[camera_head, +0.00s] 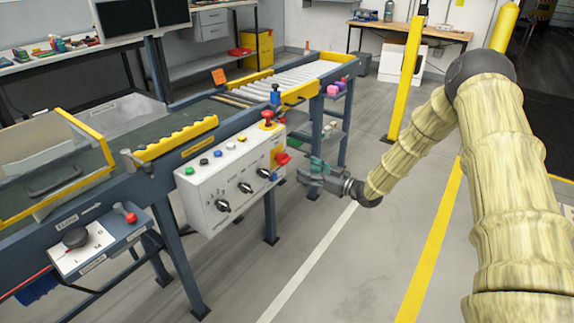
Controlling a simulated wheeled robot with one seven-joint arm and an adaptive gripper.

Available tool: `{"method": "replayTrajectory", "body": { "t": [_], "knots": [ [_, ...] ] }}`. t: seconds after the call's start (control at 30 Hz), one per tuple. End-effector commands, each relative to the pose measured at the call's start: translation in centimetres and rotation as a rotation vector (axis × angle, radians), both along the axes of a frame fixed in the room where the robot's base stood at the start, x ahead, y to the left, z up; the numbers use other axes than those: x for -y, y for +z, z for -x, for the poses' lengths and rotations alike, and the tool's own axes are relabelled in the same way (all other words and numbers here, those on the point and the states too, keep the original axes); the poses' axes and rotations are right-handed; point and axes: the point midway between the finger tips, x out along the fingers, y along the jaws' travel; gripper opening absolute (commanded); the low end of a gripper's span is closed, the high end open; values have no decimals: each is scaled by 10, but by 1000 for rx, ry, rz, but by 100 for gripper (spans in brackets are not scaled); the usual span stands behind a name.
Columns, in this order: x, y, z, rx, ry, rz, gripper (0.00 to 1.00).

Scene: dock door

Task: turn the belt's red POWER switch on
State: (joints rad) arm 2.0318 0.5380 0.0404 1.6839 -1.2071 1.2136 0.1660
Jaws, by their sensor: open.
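The belt's white control box (228,188) hangs on the side of the conveyor frame. A red switch handle (282,158) on a yellow plate sits at the right end of its front face; this looks like the POWER switch, but its lettering and exact position are too small to read. My gripper (303,171) is open, just right of and slightly below the red handle, pointing left toward the box. I cannot tell whether a finger touches the handle. No object shows between the fingers.
The box carries several black knobs (245,187), coloured buttons and a red mushroom button (267,115) on top. A small panel (84,248) with a black knob is at lower left. A yellow post (407,80) stands behind my arm.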

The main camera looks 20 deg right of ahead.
Motion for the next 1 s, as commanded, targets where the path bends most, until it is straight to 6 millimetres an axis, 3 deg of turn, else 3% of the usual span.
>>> {"method": "replayTrajectory", "body": {
  "t": [0.5, 0.7, 1.0],
  "knots": [
    [-50, -1, -62, 0, 1, 1, 68],
    [-60, 0, -74, -1, 1, 1, 68],
    [-61, 0, -77, -1, 0, 0, 68]
  ]
}}
